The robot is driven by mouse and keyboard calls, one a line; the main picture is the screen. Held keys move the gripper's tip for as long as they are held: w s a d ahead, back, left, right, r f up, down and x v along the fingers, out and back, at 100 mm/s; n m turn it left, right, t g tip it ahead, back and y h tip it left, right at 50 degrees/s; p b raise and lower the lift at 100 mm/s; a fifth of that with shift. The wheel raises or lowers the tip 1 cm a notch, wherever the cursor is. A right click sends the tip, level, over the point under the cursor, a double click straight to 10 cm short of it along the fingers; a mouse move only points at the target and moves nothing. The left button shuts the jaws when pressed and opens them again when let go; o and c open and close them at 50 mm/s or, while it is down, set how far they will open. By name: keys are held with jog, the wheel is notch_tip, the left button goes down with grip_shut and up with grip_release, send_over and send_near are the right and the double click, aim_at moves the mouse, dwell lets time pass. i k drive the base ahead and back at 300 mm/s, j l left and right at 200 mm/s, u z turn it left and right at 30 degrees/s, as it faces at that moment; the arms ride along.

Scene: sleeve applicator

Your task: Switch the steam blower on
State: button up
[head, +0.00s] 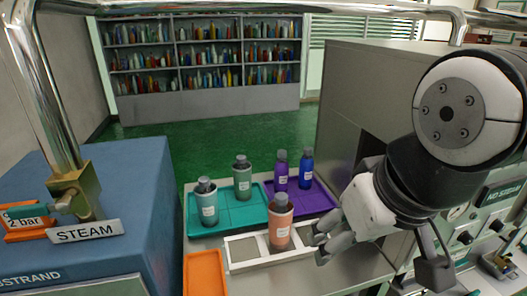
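A brass valve (76,195) sits on a steel pipe at the left, above a plate reading "STEAM" (86,232). A teal handle-like piece and an orange tag reading "2 bar" (25,222) are beside it. At the right, a grey control panel (480,225) has dark knobs (465,237) and a dark sign (502,192) that seems to read "NO STEAM". My arm covers part of this panel. My gripper (322,243) points left, its grey fingertips apart and empty, just right of an orange bottle. Whether they touch it is unclear.
The orange bottle (280,222) stands at a white tray (242,250). Grey-green bottles (207,203) stand on a teal tray (232,216), purple (281,171) and blue (306,169) bottles on a purple tray (322,198). An orange tray (204,272) is in front. A blue cabinet (90,265) stands left.

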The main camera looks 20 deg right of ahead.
aim_at(464, 238)
jog(key=z, duration=1.35)
jog(key=k+j+z, duration=0.15)
jog(key=k, duration=0.25)
jog(key=j, duration=0.1)
